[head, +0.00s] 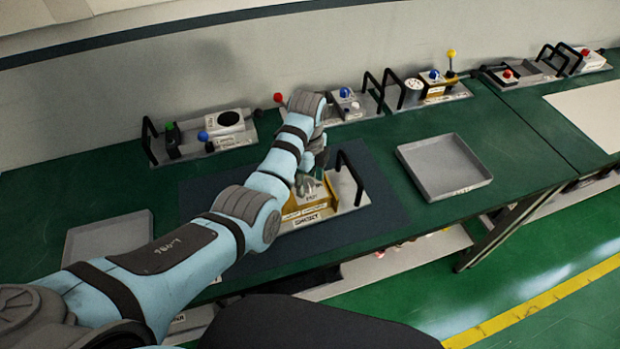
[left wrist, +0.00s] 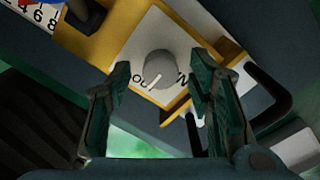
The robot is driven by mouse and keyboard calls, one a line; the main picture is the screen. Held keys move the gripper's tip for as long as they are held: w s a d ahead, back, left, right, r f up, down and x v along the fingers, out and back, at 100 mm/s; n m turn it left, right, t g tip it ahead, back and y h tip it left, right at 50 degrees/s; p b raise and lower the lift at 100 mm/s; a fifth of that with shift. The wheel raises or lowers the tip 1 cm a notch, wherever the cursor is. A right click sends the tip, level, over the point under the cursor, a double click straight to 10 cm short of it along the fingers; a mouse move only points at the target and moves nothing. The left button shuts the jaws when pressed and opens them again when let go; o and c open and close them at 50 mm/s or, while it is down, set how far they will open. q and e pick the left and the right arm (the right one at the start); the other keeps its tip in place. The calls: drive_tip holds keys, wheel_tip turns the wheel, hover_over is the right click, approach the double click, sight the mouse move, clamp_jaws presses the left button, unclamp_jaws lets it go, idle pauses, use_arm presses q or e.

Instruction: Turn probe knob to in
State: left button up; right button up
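The probe knob (left wrist: 160,66) is a round grey knob on a white plate framed in yellow, in the left wrist view. Its pale pointer line faces down and slightly left. Partly hidden lettering shows left of the knob, and an "N" shows to its right. My left gripper (left wrist: 161,78) is open, with one finger on each side of the knob and visible gaps between. In the head view my left gripper (head: 312,180) is over the yellow-and-grey module (head: 309,214), and my arm hides the knob. My right gripper is not in view.
The module has a black handle (head: 350,175) at its right and stands on a dark mat (head: 385,190). Grey trays lie to the right (head: 445,166) and left (head: 105,235). Several other modules with handles and coloured knobs line the back of the green table.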

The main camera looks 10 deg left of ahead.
use_arm(q)
drive_tip(key=shift+s, duration=0.1)
drive_tip(key=c, duration=0.3)
clamp_jaws()
drive_tip(key=shift+n, duration=0.4)
drive_tip(key=n, duration=1.7)
drive_tip(key=shift+f, duration=0.15)
